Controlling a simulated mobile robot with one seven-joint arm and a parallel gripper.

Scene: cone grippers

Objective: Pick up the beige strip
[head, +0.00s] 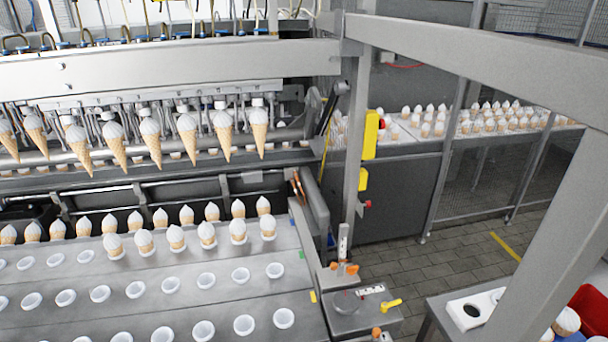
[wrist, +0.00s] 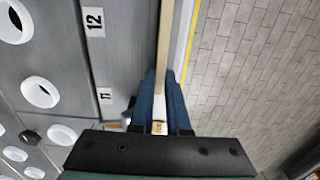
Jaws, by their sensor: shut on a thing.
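In the wrist view, a long thin beige strip (wrist: 166,42) runs from the top edge down to my gripper. My gripper (wrist: 161,82) has blue fingers on both sides of the strip's near end and is shut on it. The strip lies along the edge of a grey metal panel, so I cannot tell whether it touches the panel. I do not make out my gripper or the strip in the head view.
The wrist view shows the grey panel (wrist: 128,60) with white rings (wrist: 40,92) on the left and tiled floor (wrist: 245,70) on the right. The head view shows hanging cones (head: 187,135), cup trays (head: 170,285), metal posts (head: 357,150) and open floor (head: 425,265).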

